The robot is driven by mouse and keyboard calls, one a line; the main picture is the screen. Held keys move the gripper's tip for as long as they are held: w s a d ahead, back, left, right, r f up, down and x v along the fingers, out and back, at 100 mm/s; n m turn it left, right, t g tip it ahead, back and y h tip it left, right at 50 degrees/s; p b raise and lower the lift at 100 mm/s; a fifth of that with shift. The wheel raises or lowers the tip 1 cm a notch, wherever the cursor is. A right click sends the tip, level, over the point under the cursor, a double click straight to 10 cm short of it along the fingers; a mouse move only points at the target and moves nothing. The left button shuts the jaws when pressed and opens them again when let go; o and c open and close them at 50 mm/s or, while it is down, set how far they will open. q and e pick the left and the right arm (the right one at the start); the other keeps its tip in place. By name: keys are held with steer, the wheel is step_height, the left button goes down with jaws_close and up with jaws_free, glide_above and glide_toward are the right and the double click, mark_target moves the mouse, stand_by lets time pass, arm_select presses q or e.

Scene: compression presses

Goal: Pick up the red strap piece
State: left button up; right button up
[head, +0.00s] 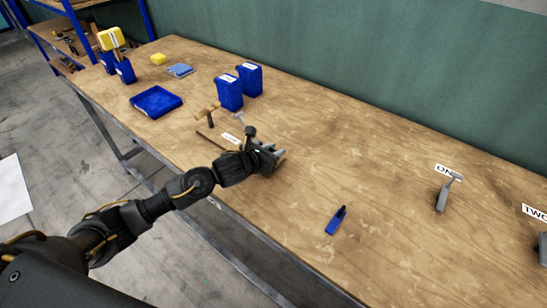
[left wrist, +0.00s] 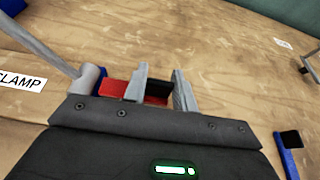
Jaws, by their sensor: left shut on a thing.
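The red strap piece (left wrist: 113,88) shows in the left wrist view, with a red part left of my fingers and a dark part between them. My left gripper (left wrist: 160,82) is shut on it, just above or at the wooden table. In the head view my left gripper (head: 273,156) reaches the front part of the table beside the clamp (head: 240,118), and the strap cannot be made out there. The clamp's grey metal also shows at the left in the left wrist view (left wrist: 85,77). My right gripper is not in view.
A blue piece with a black end (head: 336,221) lies on the table to the right. Grey presses (head: 446,195) stand farther right, by labels. The middle right is mostly clear.

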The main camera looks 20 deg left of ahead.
arm_select(q)
steer(key=s+a+r, duration=0.8)
steer(key=s+r, duration=0.2)
steer(key=s, duration=0.1)
steer(key=shift+s+r, duration=0.15)
steer(key=shift+s, duration=0.1)
